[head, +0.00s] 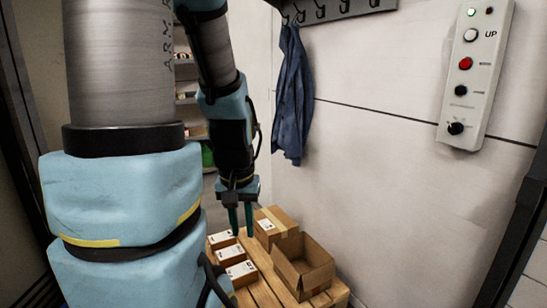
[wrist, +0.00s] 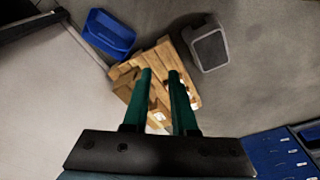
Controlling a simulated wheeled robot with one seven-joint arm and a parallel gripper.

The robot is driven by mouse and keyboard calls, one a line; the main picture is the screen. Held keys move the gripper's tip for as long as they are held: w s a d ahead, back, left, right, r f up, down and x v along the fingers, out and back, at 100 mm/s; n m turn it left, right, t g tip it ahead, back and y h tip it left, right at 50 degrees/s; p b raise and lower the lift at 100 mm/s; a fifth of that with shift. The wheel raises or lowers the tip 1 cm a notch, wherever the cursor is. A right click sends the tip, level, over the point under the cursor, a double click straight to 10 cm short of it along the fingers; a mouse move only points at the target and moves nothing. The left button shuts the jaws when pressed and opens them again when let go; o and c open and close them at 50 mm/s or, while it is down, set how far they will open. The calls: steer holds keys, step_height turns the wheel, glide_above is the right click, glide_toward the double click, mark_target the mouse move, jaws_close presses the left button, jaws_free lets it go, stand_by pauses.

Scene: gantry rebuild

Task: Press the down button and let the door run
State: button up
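A pale control panel (head: 476,75) hangs on the wall at the upper right of the head view. It has a white button (head: 471,35) labelled UP, a red button (head: 465,63) below it, a black button (head: 461,90) under that, and a black knob (head: 456,128) at the bottom. The labels beside the lower buttons are too small to read. My gripper (head: 240,222) points down over a wooden pallet, well left of and below the panel. Its fingers stand apart with nothing between them in the wrist view (wrist: 160,76). The panel is not in the wrist view. I cannot identify the door.
The pallet (head: 258,272) carries an open carton (head: 303,265), a taped box (head: 275,225) and small white-topped boxes (head: 241,273). A blue jacket (head: 293,95) hangs from a hook rail (head: 340,10). The wrist view shows a blue bin (wrist: 109,34) and a grey container (wrist: 207,46).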

jaws_close()
stand_by(0.8)
